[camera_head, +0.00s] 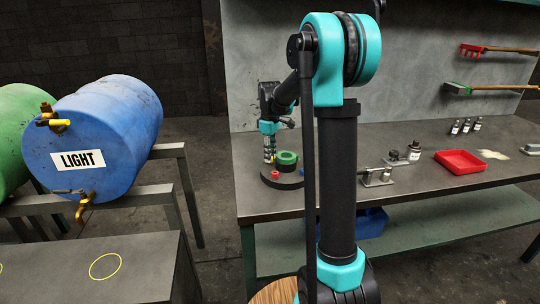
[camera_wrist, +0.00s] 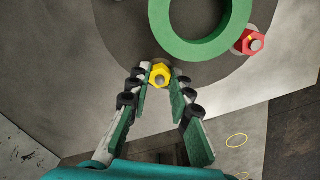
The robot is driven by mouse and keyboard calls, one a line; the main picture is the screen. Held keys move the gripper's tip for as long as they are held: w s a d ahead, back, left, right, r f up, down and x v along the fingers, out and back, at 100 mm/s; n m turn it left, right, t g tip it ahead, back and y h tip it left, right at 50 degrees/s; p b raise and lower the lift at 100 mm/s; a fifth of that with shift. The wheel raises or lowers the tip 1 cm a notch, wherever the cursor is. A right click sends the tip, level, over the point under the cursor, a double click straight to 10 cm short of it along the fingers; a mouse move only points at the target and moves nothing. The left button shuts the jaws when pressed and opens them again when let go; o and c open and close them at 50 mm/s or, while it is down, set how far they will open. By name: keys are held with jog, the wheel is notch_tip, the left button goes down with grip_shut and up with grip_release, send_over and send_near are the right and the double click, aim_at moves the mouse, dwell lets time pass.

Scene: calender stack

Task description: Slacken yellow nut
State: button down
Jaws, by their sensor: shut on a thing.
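The yellow nut (camera_wrist: 160,74) sits on the dark round base (camera_wrist: 125,45) in the wrist view, at the base's near edge. My gripper (camera_wrist: 160,80) points at it with a green-padded finger on each side, and its tips are closed on the nut. In the head view my gripper (camera_head: 269,150) reaches down at the left of the base (camera_head: 290,181); the yellow nut is hidden there. A green ring (camera_wrist: 160,30) lies on the base beyond the nut. A red nut (camera_wrist: 247,41) on a grey stud is to the right.
The workbench (camera_head: 345,160) holds a red tray (camera_head: 466,161), small bottles (camera_head: 466,127) and metal fixtures (camera_head: 376,178) to the right. Blue (camera_head: 120,125) and green (camera_head: 12,112) barrels lie on a stand at the left. The bench between the base and the fixtures is clear.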

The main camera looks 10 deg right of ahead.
jog(key=n, duration=0.5)
dwell(0.6)
jog(key=c, duration=1.4)
grip_release()
jog(key=shift+o, duration=0.2)
notch_tip(320, 180, up, 12)
